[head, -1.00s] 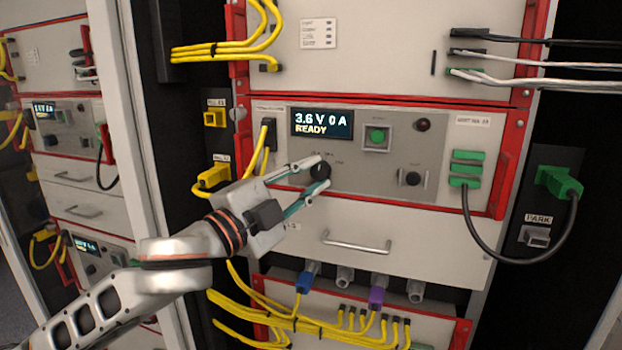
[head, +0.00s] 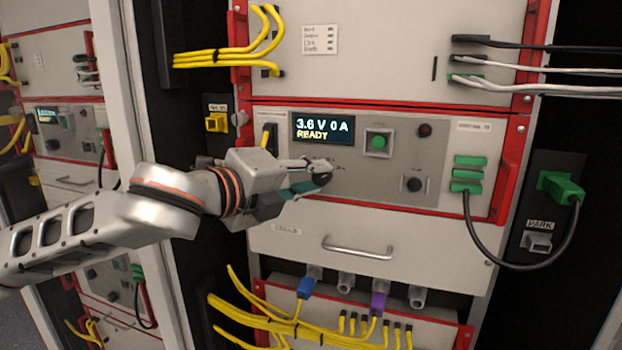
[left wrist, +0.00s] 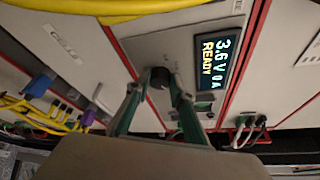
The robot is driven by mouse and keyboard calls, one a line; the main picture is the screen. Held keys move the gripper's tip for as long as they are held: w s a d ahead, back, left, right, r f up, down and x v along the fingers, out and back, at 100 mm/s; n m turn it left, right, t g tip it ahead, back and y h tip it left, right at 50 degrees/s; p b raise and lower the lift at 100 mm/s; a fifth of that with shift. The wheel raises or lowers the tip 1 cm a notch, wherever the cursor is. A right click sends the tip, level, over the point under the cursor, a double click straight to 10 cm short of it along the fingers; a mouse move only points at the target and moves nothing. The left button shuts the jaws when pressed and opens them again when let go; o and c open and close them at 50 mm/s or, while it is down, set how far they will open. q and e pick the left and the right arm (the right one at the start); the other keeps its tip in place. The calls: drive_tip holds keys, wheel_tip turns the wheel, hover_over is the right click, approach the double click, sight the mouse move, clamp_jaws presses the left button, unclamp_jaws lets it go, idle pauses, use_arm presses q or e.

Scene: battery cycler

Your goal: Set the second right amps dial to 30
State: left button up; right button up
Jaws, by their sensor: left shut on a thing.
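The amps dial (head: 321,178) is a dark round knob below the display on the grey panel. It also shows in the left wrist view (left wrist: 159,78). My left gripper (head: 318,172) is shut on this dial, its two fingers on either side of the knob. In the left wrist view my left gripper (left wrist: 158,88) has its fingertips at the knob's sides. The display (head: 323,128) reads 3.6 V 0 A READY. The dial's scale marks are too small or covered to read. My right gripper is not in view.
A green button (head: 378,142), a red lamp (head: 424,130) and a second black knob (head: 414,184) sit right of the dial. Yellow cables (head: 290,322) hang below. A drawer handle (head: 357,248) sticks out under the panel. A green plug (head: 558,187) is at the right.

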use_arm(q)
drive_tip(key=shift+m, duration=0.5)
drive_tip(key=o, duration=1.1)
drive_tip(key=shift+d, duration=0.1)
drive_tip(key=v, duration=1.2)
drive_tip(key=shift+r, duration=0.3)
drive_tip(key=shift+d, duration=0.1)
